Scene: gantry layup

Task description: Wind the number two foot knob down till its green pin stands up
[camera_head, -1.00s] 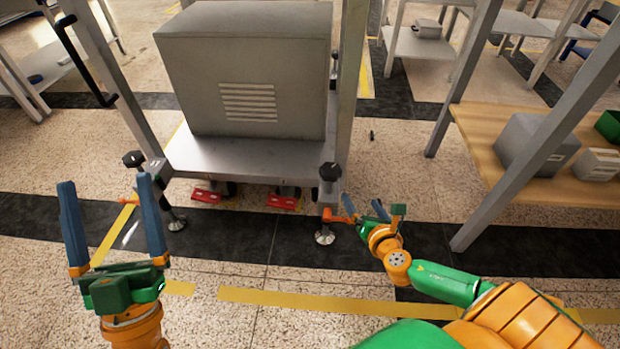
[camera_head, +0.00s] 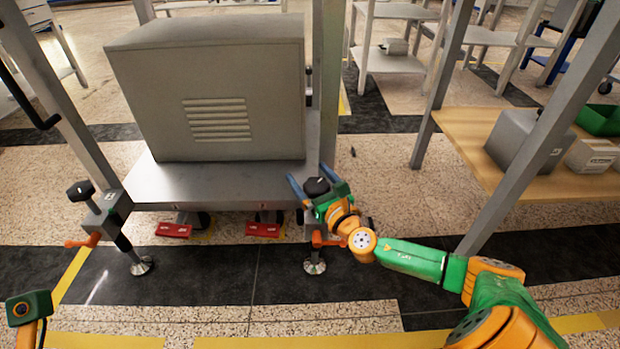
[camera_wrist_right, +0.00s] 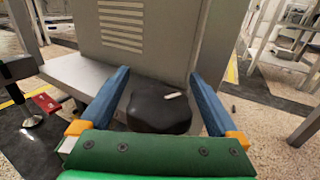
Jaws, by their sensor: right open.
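Two black foot knobs stand on the frame's front corners: a left one (camera_head: 79,191) and a right one (camera_head: 316,187). I cannot read which is number two. My right gripper (camera_head: 310,179) is open at the right knob. In the right wrist view the black knob (camera_wrist_right: 158,108), with a white mark on top, sits between the blue fingers, with gaps visible at their tips. Each corner has an orange lever, left (camera_head: 82,241) and right (camera_head: 326,240), above a round metal foot (camera_head: 314,266). I see no green pin. My left gripper's fingers are out of view.
A large grey box (camera_head: 215,90) sits on the metal frame shelf (camera_head: 160,185). Red-pedalled casters (camera_head: 265,230) show beneath. To the right, a wooden-topped bench (camera_head: 470,130) with steel posts stands near my right arm. Open floor lies in front.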

